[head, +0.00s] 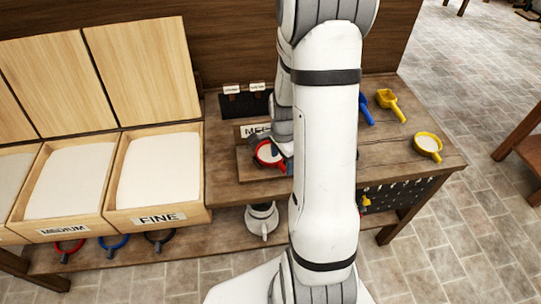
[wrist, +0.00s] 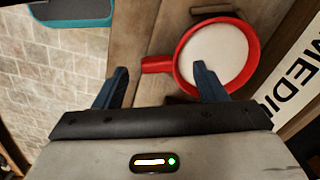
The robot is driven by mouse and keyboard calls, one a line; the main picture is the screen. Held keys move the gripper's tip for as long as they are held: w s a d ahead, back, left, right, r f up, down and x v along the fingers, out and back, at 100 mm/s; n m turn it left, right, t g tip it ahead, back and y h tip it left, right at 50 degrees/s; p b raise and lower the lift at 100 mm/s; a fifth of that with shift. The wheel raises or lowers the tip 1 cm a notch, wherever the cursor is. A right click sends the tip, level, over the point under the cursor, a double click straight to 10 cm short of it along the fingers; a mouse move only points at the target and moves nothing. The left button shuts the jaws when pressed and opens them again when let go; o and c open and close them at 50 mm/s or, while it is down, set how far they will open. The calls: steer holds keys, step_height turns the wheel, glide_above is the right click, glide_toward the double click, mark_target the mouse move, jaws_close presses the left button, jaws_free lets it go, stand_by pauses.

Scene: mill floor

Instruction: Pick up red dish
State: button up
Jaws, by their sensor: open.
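The red dish (head: 266,154) is a round red cup with a side handle, filled with white flour-like material. It sits on a raised wooden board (head: 245,166) on the bench, by a sign partly reading "MEDI". In the wrist view the red dish (wrist: 181,65) lies just ahead of my gripper (wrist: 160,82), its handle pointing left between the two blue fingers. The fingers are spread apart, with the right fingertip close to the dish's lower rim; I cannot tell if they touch. In the head view my arm hides part of the bench and most of the gripper.
Yellow scoop (head: 391,104), blue scoop (head: 365,110) and yellow dish (head: 428,147) lie on the bench at right. Open bins of white material, one labelled FINE (head: 159,171), stand at left. A sign (wrist: 298,72) is right of the dish. A teal object (wrist: 72,12) shows upper left.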

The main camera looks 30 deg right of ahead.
steer(key=shift+f, duration=0.95)
steer(key=c, duration=1.3)
step_height(320, 180, up, 10)
steer(key=shift+r, duration=0.1)
